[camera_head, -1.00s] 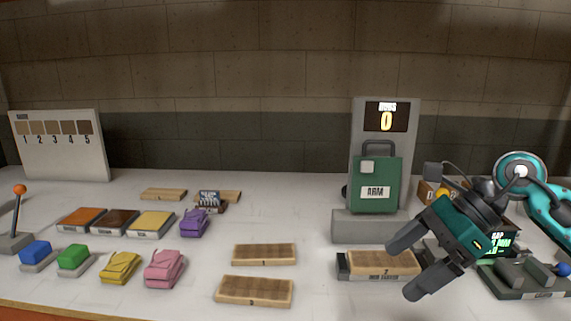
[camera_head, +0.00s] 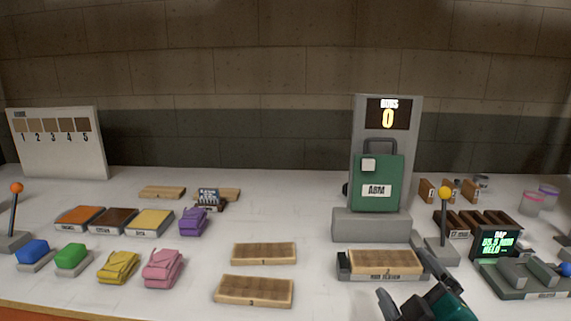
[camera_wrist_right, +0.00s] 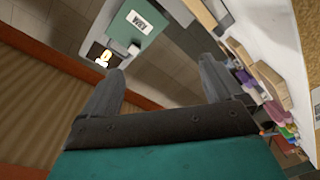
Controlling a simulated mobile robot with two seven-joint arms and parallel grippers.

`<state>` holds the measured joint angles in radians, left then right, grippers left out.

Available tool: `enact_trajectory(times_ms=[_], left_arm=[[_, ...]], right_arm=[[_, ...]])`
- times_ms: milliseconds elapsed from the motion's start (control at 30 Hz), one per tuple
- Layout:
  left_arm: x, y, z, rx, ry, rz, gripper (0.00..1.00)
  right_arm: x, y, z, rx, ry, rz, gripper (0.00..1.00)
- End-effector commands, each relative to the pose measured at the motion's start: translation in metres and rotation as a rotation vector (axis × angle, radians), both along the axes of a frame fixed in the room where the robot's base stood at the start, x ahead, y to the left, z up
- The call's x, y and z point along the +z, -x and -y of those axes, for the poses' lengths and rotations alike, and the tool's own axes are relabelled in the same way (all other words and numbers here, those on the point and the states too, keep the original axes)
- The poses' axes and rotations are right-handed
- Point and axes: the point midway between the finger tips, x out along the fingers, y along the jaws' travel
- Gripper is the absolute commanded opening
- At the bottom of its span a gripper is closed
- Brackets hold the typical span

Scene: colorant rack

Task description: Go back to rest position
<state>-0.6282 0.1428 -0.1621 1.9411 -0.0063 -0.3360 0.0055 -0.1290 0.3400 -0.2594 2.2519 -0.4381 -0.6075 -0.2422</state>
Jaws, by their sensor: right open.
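My right gripper (camera_head: 402,274) is low at the bottom of the head view, right of centre, in front of the dark labelled station (camera_head: 343,271). Its jaws are apart, with nothing between them. In the right wrist view the two grey fingers (camera_wrist_right: 160,80) are spread and empty, with the counter tilted at the right. A wooden sample board (camera_head: 385,262) lies on the station, close behind the gripper; I cannot tell whether they touch. My left gripper is not in view.
A green machine (camera_head: 376,172) stands behind the station. An orange-knobbed lever (camera_head: 444,215) and a device with a green-text screen (camera_head: 497,243) are to the right. Boards (camera_head: 254,291), coloured blocks (camera_head: 163,268) and a numbered panel (camera_head: 58,155) fill the left.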

Motion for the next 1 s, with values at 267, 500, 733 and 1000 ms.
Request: enact_trajectory(times_ms=[267,500,733,1000], left_arm=[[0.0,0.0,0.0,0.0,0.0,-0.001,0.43],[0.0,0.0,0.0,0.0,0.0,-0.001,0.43],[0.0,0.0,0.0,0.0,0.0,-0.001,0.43],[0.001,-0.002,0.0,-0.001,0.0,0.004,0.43]], right_arm=[[-0.125,0.098,0.022,-0.277,-0.393,-0.639,0.94],[-0.169,0.172,0.017,-0.41,-0.539,-0.964,0.94],[-0.187,0.237,0.008,-0.513,-0.629,-1.222,0.94],[-0.212,0.204,0.002,-0.432,-0.656,-1.089,0.94]])
